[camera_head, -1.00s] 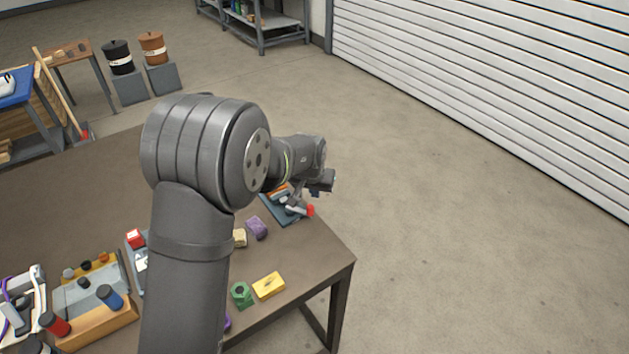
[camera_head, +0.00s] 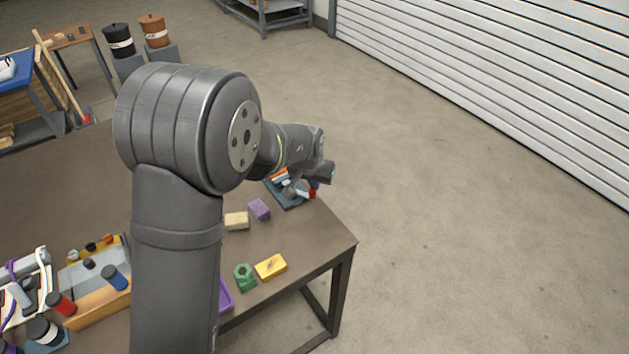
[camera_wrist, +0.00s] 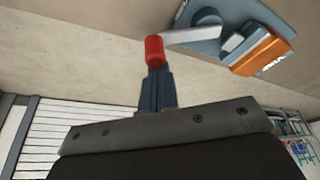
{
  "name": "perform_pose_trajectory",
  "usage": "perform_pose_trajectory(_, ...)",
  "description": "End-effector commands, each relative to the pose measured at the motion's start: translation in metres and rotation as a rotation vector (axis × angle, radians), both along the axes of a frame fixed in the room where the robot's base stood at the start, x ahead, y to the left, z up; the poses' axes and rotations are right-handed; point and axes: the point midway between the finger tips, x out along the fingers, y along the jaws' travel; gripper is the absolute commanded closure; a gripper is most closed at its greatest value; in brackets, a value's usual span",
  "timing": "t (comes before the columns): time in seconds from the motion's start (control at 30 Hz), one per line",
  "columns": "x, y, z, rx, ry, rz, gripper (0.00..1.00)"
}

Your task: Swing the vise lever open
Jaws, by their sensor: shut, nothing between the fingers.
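The vise stands on a blue base (camera_head: 291,200) near the table's far right corner. Its orange body, marked VISE (camera_wrist: 265,52), shows upside down at the upper right of the wrist view. The grey lever (camera_wrist: 196,35) runs left from the vise to a red knob (camera_wrist: 155,49), and the knob also shows in the head view (camera_head: 312,193). My gripper (camera_wrist: 155,72) is shut, with its dark fingertips at the red knob in the wrist view. I cannot tell whether they touch it. In the head view my wrist hides part of the vise.
On the brown table (camera_head: 310,246) lie a purple block (camera_head: 259,209), a cream block (camera_head: 236,221), a green nut (camera_head: 244,277) and a yellow block (camera_head: 271,267). An orange-edged tray (camera_head: 105,318) stands at left. Open floor lies right of the table.

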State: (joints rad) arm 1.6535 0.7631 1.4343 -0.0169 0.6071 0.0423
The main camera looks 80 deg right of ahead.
Motion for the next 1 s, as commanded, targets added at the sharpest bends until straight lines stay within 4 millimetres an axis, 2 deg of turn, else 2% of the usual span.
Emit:
perform_pose_trajectory(0.47, 0.000, 0.008, 0.000, 0.000, 0.001, -0.120, 1.00)
perform_pose_trajectory(1.0, 0.011, 0.036, 0.000, 0.001, 0.003, -0.597, 1.00)
